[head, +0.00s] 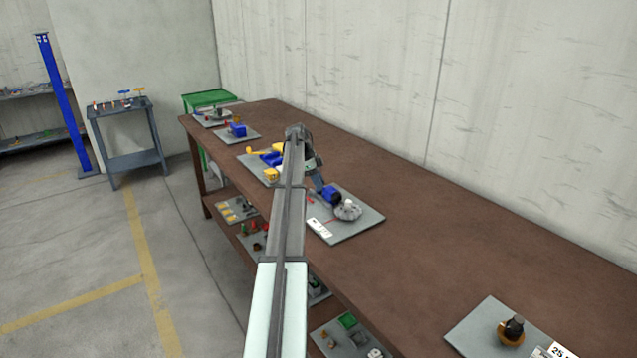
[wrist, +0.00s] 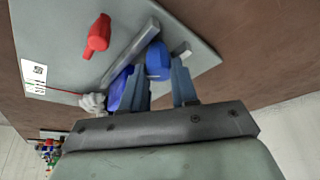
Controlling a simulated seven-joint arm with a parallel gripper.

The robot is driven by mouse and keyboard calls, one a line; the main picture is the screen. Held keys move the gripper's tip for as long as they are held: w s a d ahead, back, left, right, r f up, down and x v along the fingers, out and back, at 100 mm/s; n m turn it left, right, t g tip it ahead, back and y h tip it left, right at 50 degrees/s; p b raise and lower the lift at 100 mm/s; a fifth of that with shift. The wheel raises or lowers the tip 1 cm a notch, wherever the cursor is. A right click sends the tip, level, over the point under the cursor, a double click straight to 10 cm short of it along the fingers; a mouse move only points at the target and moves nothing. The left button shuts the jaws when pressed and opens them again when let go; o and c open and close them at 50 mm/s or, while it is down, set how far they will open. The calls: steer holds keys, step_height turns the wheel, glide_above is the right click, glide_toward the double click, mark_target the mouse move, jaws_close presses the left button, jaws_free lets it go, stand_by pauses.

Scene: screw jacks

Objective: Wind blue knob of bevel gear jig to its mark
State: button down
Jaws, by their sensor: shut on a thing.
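The bevel gear jig is on a grey plate (head: 366,222) on the brown bench, and the plate also shows in the wrist view (wrist: 60,30). My gripper (wrist: 159,80) is shut on the blue knob (wrist: 157,60), one finger on each side. A second, darker blue part (wrist: 120,90) lies left of the fingers. A pale gear-like part (head: 347,209) sits beside a blue part (head: 332,194) in the head view. A thin red line runs from the white label (head: 319,227) toward the pale part. My gripper partly hides the knob, and its turn angle cannot be read.
A red part (wrist: 97,36) and a grey bar (wrist: 130,52) stand close to the fingers. A plate with blue and yellow parts (head: 272,158) lies farther along the bench. Another plate (head: 480,330) is at the near right. The bench between is clear.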

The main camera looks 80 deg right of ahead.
stand_by(0.5)
steer(key=c, duration=0.9)
jaws_free()
steer(key=shift+o, duration=0.2)
steer(key=v, duration=1.3)
steer(key=shift+r, duration=0.4)
steer(key=shift+w, duration=0.1)
